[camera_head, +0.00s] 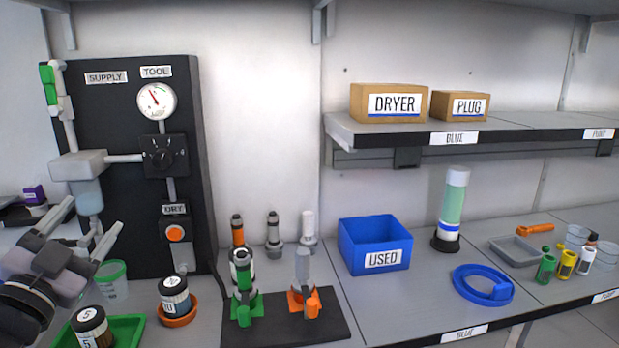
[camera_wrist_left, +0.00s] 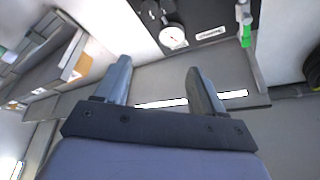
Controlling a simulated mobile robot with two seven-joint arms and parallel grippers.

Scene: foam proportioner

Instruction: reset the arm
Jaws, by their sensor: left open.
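My left gripper (camera_head: 92,214) is at the lower left of the head view, in front of the lower left part of the black supply panel (camera_head: 103,140). Its two fingers are apart and nothing is between them. In the left wrist view the open fingers (camera_wrist_left: 158,68) also show empty, with the panel's gauge (camera_wrist_left: 173,37) beyond them. My right arm and gripper are not in view.
Jars (camera_head: 92,326) and an orange dish (camera_head: 178,318) stand near my left gripper. A black stand (camera_head: 290,330) holds green and orange fittings. A blue USED bin (camera_head: 375,245) is in the middle. A shelf (camera_head: 540,134) carries the DRYER box (camera_head: 388,102) and PLUG box (camera_head: 458,106).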

